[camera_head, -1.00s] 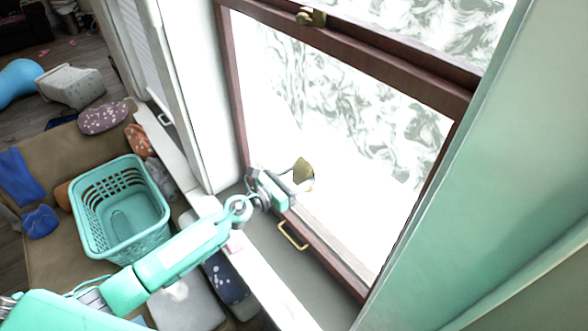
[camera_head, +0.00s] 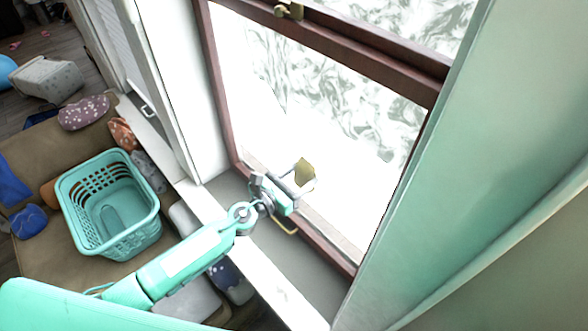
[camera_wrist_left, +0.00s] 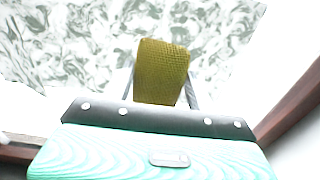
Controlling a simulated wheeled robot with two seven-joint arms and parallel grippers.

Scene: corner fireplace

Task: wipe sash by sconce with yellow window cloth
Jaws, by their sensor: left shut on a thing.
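The yellow window cloth (camera_head: 304,172) is a small olive-yellow pad in my left gripper (camera_head: 298,184). The gripper is shut on it, in front of the lower pane of the window sash (camera_head: 330,185). In the left wrist view the cloth (camera_wrist_left: 162,72) stands upright between the thin fingers, with the pane behind it. Whether it touches the glass I cannot tell. The sash has a dark reddish-brown frame. Grey-green swirly smears (camera_head: 335,85) cover the pane's upper and middle part; the lower part looks bright white. No sconce shows. My right gripper is not in view.
A brass handle (camera_head: 284,226) on the bottom rail is partly behind my left arm. A brass latch (camera_head: 290,9) sits on the upper rail. A pale green curtain or wall (camera_head: 480,180) bounds the right. A teal basket (camera_head: 112,205) stands on the brown seat at left, among cushions.

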